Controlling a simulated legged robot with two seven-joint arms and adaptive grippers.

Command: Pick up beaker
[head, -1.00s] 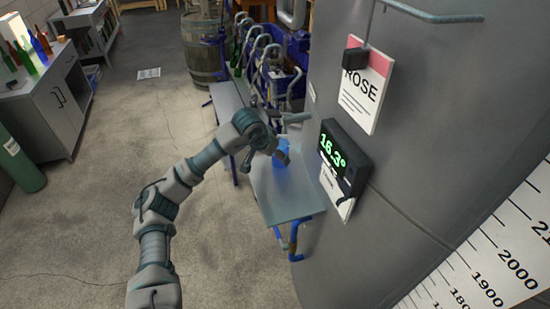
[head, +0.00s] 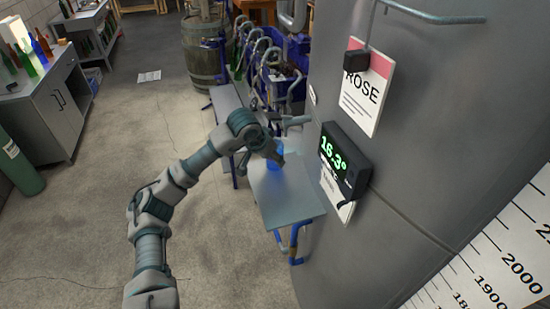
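A small beaker (head: 264,150) with blue contents stands on the narrow grey bench beside the big steel tank, partly hidden by my gripper. My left gripper (head: 261,160) is over the bench at the beaker. Its fingers are spread, one on the left and one on the right in front of the beaker. It looks open, and I cannot tell whether a finger touches the glass. My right gripper is not in view.
The bench (head: 290,205) is bare towards its near end. The steel tank (head: 430,120), with a temperature display (head: 340,160) and a sign, stands close on the right. Bottling equipment (head: 275,75) is behind.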

